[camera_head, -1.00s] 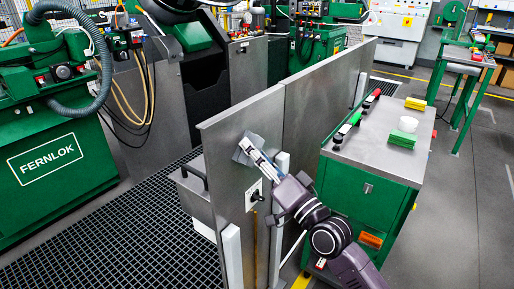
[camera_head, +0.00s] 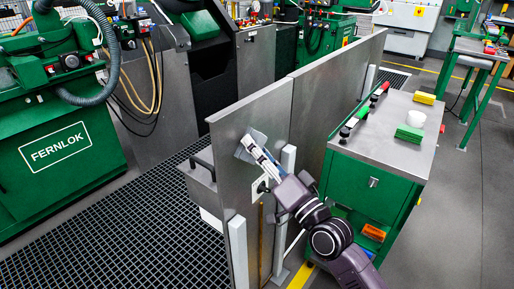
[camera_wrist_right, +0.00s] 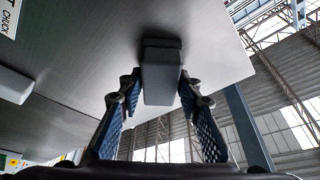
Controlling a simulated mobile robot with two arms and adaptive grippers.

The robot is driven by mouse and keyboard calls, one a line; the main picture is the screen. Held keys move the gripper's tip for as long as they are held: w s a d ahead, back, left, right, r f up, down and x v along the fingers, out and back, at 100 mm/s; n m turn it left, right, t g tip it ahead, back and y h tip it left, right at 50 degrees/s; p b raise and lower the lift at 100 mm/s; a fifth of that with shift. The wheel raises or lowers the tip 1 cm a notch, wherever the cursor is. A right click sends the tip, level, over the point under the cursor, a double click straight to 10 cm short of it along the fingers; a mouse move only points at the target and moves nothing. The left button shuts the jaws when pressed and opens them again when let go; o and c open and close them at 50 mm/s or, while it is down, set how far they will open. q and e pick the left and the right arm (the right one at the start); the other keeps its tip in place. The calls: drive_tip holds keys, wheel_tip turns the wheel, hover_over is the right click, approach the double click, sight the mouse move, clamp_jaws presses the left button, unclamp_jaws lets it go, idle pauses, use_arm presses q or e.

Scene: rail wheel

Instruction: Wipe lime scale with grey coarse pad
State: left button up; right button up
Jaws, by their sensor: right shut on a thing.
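The grey coarse pad (camera_head: 255,137) lies against the metal panel (camera_head: 235,126), near its upper edge. My right gripper (camera_head: 251,145) is shut on the pad. In the right wrist view the pad (camera_wrist_right: 161,82) shows as a dark grey block between the two blue-padded fingers, its far end at the panel's surface (camera_wrist_right: 90,60). No lime scale can be made out clearly on the panel; the area under the pad is hidden. My left gripper is not in view.
A green cabinet (camera_head: 370,187) to the right carries a green pad (camera_head: 409,133), a yellow pad (camera_head: 425,98), a white round item (camera_head: 416,118) and two brushes. A white label (camera_head: 261,185) sits below the gripper. Floor grating (camera_head: 130,235) lies left of the panel.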

drive_tip(key=s+d, duration=0.3)
drive_tip(key=d, duration=0.2)
drive_tip(key=shift+s, duration=0.3)
drive_tip(key=shift+s+d, duration=0.85)
drive_tip(key=shift+d, duration=0.3)
